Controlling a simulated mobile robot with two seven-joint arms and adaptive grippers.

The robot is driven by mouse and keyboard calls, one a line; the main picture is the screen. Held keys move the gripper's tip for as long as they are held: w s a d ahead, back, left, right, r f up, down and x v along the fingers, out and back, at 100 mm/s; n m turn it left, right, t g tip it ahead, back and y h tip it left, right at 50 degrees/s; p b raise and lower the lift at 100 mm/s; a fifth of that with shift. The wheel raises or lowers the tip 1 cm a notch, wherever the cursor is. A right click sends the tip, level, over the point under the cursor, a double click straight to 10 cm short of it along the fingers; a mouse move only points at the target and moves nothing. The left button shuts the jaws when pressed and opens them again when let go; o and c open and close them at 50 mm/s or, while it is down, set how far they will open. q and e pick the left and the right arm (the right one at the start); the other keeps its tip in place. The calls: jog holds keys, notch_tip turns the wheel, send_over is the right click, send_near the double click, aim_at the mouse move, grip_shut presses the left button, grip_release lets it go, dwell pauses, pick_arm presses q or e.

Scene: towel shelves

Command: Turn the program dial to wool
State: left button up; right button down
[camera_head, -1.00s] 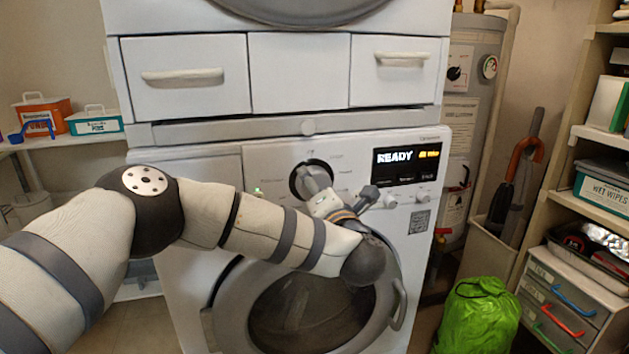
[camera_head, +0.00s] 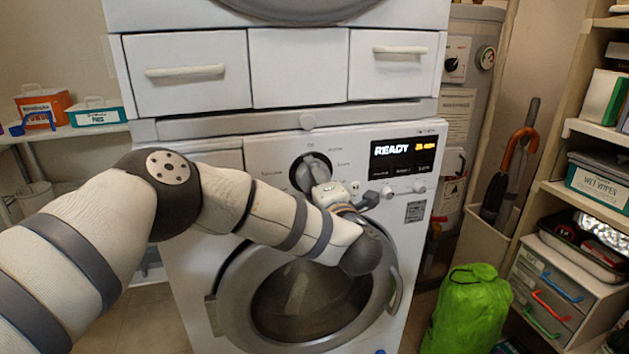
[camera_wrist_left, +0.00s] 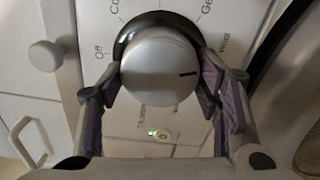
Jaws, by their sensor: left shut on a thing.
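The program dial (camera_head: 304,172) is on the white washing machine's control panel, left of the lit display. In the left wrist view the dial (camera_wrist_left: 158,70) is a round silver knob with a dark ring behind it. Its dark mark points to the right in that view. My right gripper is not in view.
The display (camera_head: 404,158) reads READY. Small buttons (camera_head: 388,192) sit below it. The round door (camera_head: 312,300) is under my left arm. A green bag (camera_head: 468,310) stands on the floor to the right, beside shelves and drawers (camera_head: 556,298).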

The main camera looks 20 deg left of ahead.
pick_arm(q)
jog(key=o, duration=1.2)
jog(key=shift+c, duration=0.2)
jog(key=v, duration=1.2)
